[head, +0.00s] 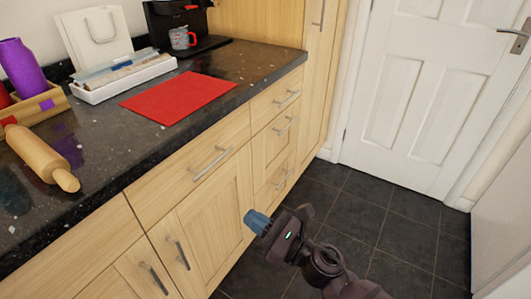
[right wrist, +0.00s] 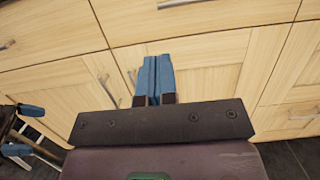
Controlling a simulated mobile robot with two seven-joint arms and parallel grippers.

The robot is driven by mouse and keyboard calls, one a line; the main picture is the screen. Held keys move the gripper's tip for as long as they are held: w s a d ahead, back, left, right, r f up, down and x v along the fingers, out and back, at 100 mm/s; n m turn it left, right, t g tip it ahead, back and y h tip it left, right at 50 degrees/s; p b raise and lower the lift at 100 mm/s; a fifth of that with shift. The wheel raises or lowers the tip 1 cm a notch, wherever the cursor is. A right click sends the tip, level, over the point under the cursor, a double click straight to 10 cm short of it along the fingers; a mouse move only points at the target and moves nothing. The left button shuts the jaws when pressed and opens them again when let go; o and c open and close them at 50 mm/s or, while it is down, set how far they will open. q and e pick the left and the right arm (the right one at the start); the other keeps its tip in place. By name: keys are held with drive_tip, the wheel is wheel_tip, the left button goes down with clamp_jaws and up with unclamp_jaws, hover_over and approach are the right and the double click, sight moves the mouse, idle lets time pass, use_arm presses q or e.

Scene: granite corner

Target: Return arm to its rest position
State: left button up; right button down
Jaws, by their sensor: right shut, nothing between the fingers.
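My right gripper (head: 257,221) is in front of the wooden cabinet doors, below the counter's front edge, at the lower middle of the head view. Its blue fingers are closed together with nothing between them, as the right wrist view (right wrist: 154,76) shows. The right arm comes in from the bottom right of the head view. My left gripper does not show in the head view. In the right wrist view, some blue-tipped parts of mine (right wrist: 30,110) show at the left edge, too partly seen to tell their state.
The dark granite counter (head: 105,176) holds a red mat (head: 180,97), a rolling pin (head: 40,158), a white tray (head: 125,82), a purple bottle (head: 22,68) and a coffee machine (head: 165,20) with a cup (head: 180,38). Dark tiled floor (head: 345,205) lies free before the white door (head: 425,90).

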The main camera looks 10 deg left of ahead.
drive_tip(key=s+d+m+t+h+p, duration=0.4)
drive_tip(key=d+m+h, duration=0.2)
drive_tip(key=d+m, duration=0.6)
drive_tip(key=s+d+m+t+h+p, duration=0.5)
drive_tip(key=d+m, duration=0.4)
drive_tip(key=m, duration=0.7)
use_arm(q)
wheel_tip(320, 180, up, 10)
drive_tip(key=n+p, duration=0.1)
drive_tip(key=p, duration=0.3)
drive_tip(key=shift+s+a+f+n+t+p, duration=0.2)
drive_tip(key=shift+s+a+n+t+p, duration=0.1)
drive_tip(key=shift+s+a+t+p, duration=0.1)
use_arm(e)
drive_tip(key=s+d+f+m+g+h, duration=0.1)
drive_tip(key=s+d+m+g+h, duration=0.2)
drive_tip(key=s+d+m, duration=0.4)
drive_tip(key=s+d+f+m+g+h, duration=0.2)
drive_tip(key=s+d+m, duration=0.5)
drive_tip(key=s+m, duration=0.6)
drive_tip(key=shift+s+g+h, duration=0.8)
drive_tip(key=shift+s+h, duration=0.05)
drive_tip(key=shift+h, duration=0.35)
